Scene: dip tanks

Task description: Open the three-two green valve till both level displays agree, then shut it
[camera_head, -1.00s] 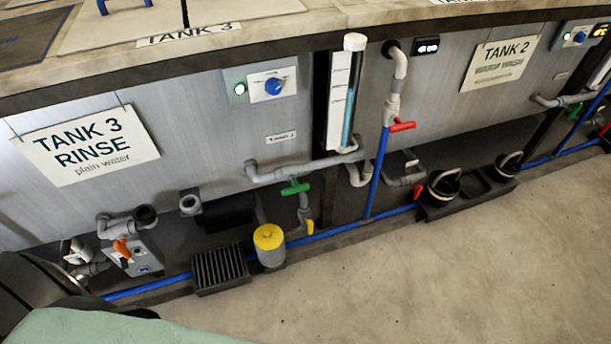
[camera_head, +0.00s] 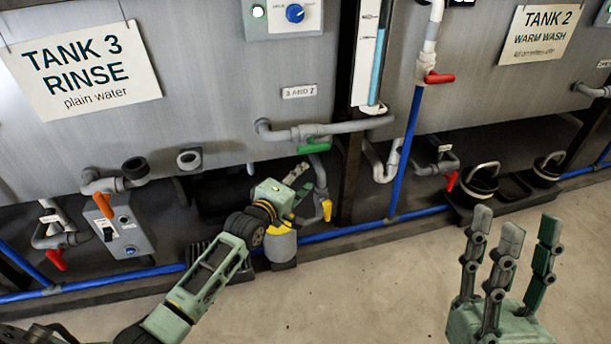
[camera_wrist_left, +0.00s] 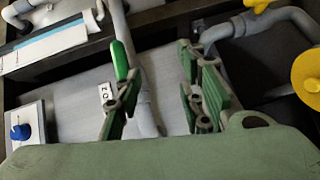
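The green valve handle (camera_head: 314,146) sits on a grey pipe under the small "3 AND 2" plate (camera_head: 299,91). It lies roughly along the pipe in the head view. In the left wrist view the green handle (camera_wrist_left: 120,60) is just beyond the left-hand finger. My left gripper (camera_head: 299,187) is below the handle; in its wrist view the left gripper (camera_wrist_left: 163,95) is open and empty, apart from the handle. A level tube (camera_head: 378,50) with blue liquid stands right of the valve; its top is cut off. My right gripper (camera_head: 505,250) is open and empty over the floor.
A yellow-topped canister (camera_head: 283,242) stands below my left gripper. Red valve handles (camera_head: 439,77), a yellow handle (camera_head: 327,210), an orange handle (camera_head: 104,205) and blue pipes (camera_head: 407,150) are nearby. Black buckets (camera_head: 481,182) stand right. The floor in front is clear.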

